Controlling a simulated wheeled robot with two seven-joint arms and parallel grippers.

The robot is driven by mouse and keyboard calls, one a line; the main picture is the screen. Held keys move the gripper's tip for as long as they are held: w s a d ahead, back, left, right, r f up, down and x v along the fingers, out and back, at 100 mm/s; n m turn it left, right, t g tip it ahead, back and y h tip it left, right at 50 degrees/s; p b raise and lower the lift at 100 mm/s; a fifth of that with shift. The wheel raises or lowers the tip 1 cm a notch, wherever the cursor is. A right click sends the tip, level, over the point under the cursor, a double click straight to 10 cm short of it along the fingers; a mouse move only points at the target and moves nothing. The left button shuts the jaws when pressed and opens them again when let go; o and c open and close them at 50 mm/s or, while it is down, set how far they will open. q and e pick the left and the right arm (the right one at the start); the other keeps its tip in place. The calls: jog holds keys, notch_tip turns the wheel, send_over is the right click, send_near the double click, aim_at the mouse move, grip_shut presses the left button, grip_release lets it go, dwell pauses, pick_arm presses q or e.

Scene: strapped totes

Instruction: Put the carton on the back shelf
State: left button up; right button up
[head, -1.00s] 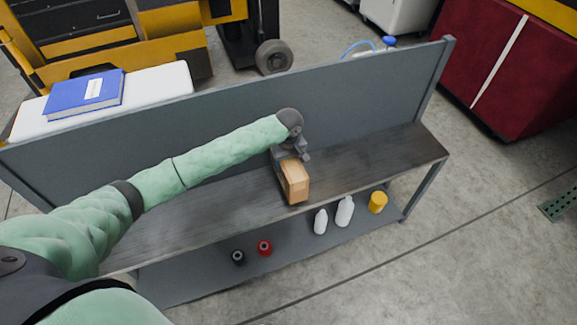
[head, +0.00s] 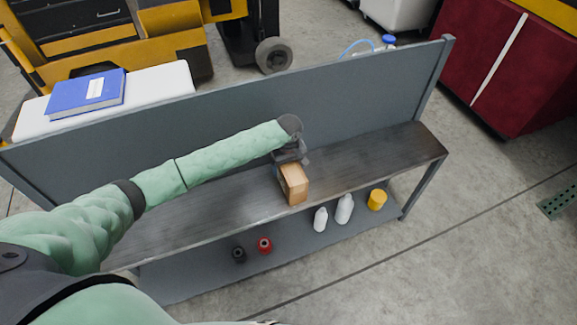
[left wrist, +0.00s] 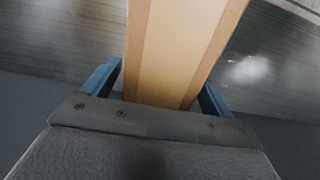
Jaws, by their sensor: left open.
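The carton (head: 294,184) is a small tan box standing on the dark wooden shelf (head: 375,163), near its front edge. My left gripper (head: 292,160) is at the carton's far side, low over the shelf. In the left wrist view the carton (left wrist: 180,45) lies between the two blue fingers of the open gripper (left wrist: 158,88). Whether either finger touches it I cannot tell. The gripper hides part of the carton's back in the head view. My right gripper is not in view.
A grey panel (head: 370,100) rises behind the shelf. The lower shelf (head: 195,277) holds a black item (head: 239,254), a red item (head: 264,245), white bottles (head: 344,209) and a yellow container (head: 377,199). The wooden shelf is clear left and right of the carton.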

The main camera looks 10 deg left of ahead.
pick_arm(q)
jog(key=shift+r, duration=0.1)
jog(key=shift+r, duration=0.4)
notch_tip(320, 180, up, 11)
jog(key=b, duration=0.3)
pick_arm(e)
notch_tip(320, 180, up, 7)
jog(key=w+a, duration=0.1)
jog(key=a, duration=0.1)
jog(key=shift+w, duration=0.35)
pick_arm(q)
jog(key=shift+r, duration=0.1)
